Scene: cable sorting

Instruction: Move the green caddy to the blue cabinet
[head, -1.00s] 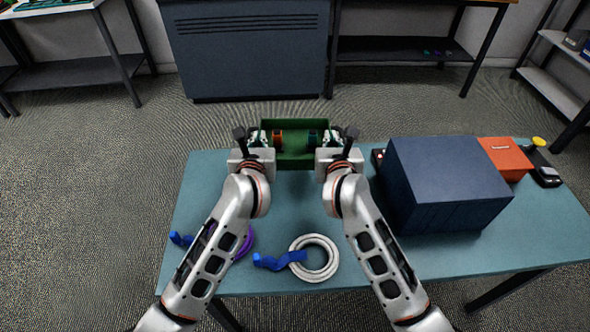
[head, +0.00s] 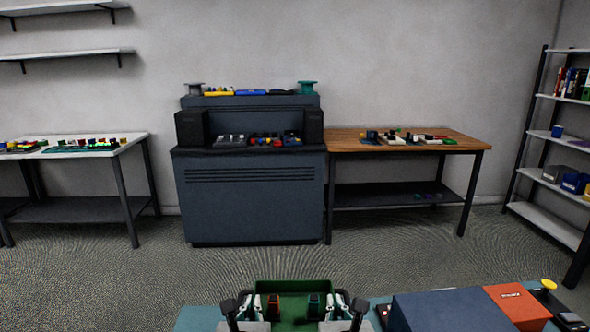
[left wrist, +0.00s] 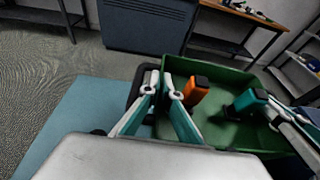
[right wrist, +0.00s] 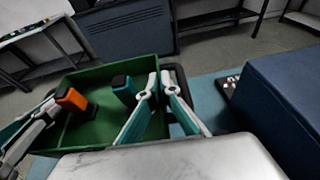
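The green caddy (head: 289,287) is at the bottom middle of the head view, at the table's far edge. It holds an orange item (left wrist: 196,91) and a teal item (right wrist: 124,88), both with dark tops. My left gripper (left wrist: 162,88) has its fingers on either side of the caddy's left end wall, closed on it. My right gripper (right wrist: 159,86) holds the right end wall the same way. Whether the caddy touches the table is unclear. The blue cabinet (head: 255,205) stands against the back wall, straight ahead, with a stepped top.
The teal table (head: 200,318) lies under my arms; a dark blue box (head: 450,310) and an orange box (head: 517,303) are to the right. A wooden table (head: 440,140) stands right of the cabinet, a white one (head: 125,142) left. Open floor (head: 235,265) lies ahead.

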